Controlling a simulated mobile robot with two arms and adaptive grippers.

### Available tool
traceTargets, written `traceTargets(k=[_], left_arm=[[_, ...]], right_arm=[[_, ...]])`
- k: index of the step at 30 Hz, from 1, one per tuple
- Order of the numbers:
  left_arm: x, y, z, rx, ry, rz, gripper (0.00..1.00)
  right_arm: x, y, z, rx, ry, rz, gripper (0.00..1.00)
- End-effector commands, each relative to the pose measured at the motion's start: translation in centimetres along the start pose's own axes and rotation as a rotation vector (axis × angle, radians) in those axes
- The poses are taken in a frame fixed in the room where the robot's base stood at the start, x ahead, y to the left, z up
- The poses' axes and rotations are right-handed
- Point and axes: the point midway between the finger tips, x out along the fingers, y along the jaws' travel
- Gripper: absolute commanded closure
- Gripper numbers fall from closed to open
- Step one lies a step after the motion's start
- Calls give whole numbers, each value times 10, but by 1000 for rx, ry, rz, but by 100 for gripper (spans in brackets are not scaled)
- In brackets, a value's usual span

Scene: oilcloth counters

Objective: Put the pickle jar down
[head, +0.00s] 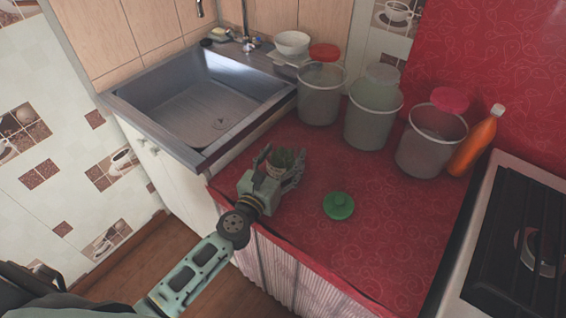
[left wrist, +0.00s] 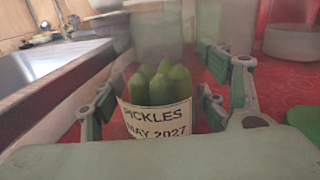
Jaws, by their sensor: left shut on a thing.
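The pickle jar (left wrist: 156,120) is a clear jar of green pickles with a paper label reading "PICKLES MAY 2027". It stands upright between the fingers of my left gripper (head: 279,167), which is shut on it. In the head view the jar (head: 279,162) is partly hidden by the gripper. The gripper is over the red oilcloth counter (head: 305,235), near its left end beside the sink. I cannot tell whether the jar's base touches the counter. A round green lid (head: 338,206) lies on the counter to the right of the gripper. My right gripper is not in view.
A metal sink (head: 205,105) is to the left. Three clear canisters (head: 320,97) (head: 373,113) (head: 430,143) stand along the back, with an orange bottle (head: 474,143) beside them. A stove (head: 515,245) is at the right. The counter around the green lid is clear.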

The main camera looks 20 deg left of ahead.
Motion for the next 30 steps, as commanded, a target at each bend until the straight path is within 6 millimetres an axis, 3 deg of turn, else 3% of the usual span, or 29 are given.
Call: traceTargets(k=[11, 12, 17, 30], left_arm=[[1, 0, -2, 0, -5, 0, 89], [0, 0, -2, 0, -1, 0, 30], [0, 0, -2, 0, -1, 0, 16], [0, 0, 4, 1, -2, -1, 13]], right_arm=[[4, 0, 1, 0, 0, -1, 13], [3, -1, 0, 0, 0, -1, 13], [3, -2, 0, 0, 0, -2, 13], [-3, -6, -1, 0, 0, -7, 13]])
